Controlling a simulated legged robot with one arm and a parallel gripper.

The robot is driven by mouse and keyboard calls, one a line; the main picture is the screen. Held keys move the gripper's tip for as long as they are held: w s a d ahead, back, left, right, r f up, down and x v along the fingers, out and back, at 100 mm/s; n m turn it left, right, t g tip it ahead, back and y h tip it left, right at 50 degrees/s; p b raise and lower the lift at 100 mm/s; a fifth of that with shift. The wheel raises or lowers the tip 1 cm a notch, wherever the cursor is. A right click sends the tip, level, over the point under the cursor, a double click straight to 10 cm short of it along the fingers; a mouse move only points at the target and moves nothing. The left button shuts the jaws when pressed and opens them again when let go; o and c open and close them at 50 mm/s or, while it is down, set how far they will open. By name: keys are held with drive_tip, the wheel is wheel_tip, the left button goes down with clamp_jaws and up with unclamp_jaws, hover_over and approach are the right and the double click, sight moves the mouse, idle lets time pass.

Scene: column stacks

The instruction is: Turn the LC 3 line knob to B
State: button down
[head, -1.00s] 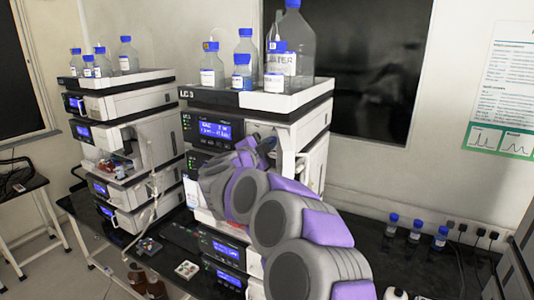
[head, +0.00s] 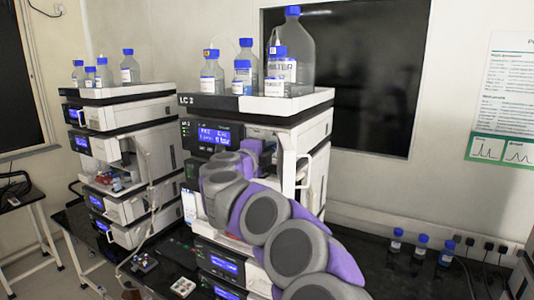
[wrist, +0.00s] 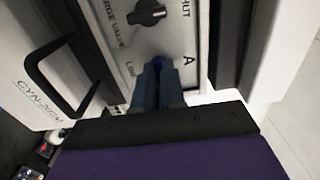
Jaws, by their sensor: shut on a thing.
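The LC 3 stack (head: 305,102) stands in the middle of the head view, with its label on the top tray's front edge. My gripper (wrist: 158,76) is shut on this knob, one finger on each side. The fingers hide most of the knob, so I cannot tell which way it points. In the head view my arm covers the knob and fingertips.
A black purge valve knob (wrist: 147,13) sits just above the line knob. A black handle (wrist: 62,75) sticks out from a white door at left. Bottles, one large bottle (head: 293,45) among them, stand on the tray. Another stack (head: 122,150) is at left.

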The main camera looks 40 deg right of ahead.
drive_tip(key=shift+f, duration=0.3)
drive_tip(key=c, duration=1.5)
unclamp_jaws()
drive_tip(key=shift+c, duration=0.2)
drive_tip(key=shift+o, duration=0.2)
drive_tip(key=shift+r, duration=0.1)
drive_tip(key=shift+s+a, duration=0.1)
drive_tip(key=v, duration=1.7)
